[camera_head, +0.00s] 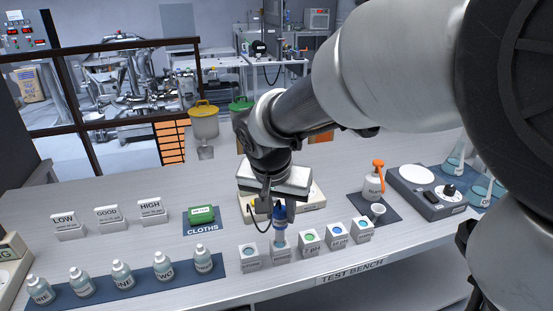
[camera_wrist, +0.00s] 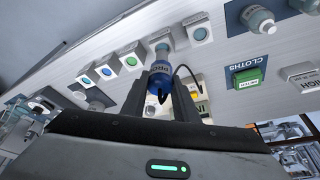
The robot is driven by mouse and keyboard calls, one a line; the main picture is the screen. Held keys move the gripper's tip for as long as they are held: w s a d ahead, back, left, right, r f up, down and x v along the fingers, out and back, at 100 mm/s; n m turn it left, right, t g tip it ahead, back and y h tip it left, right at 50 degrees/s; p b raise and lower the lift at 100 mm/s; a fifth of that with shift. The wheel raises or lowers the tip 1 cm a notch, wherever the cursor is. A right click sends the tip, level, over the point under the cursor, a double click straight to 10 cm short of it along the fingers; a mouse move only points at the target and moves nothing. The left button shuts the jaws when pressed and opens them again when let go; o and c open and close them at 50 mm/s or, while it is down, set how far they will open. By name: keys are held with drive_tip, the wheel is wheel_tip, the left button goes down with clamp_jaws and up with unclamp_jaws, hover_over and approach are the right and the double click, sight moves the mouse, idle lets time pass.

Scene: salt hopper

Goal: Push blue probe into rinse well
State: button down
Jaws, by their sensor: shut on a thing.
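My gripper (camera_head: 279,208) is shut on the blue probe (camera_head: 280,217), which is held upright with its pale lower end pointing down at the second box from the left in the row of small white well boxes. In the wrist view the probe (camera_wrist: 160,78) shows between the fingers (camera_wrist: 163,98), with its clear lower part reaching toward the bench. The well box under it (camera_head: 281,254) is partly covered by the probe, and its label is hard to read. I cannot tell how deep the tip sits.
Neighbouring well boxes (camera_head: 250,257) and (camera_head: 310,240) stand close on both sides. A cable runs from the probe. A green cloths pack (camera_head: 202,215), several bottles (camera_head: 122,273) and an orange-topped bottle (camera_head: 374,182) stand around. The bench's front edge is near.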

sight(279, 227)
drive_tip(key=shift+f+b, duration=2.9)
drive_tip(key=shift+f, duration=0.15)
drive_tip(key=c, duration=0.8)
unclamp_jaws()
drive_tip(key=shift+c, duration=0.2)
drive_tip(key=shift+p+v, duration=1.8)
drive_tip(key=shift+v, duration=1.2)
drive_tip(key=shift+r, duration=0.1)
drive_tip(key=p+v, duration=0.3)
drive_tip(key=v, duration=1.4)
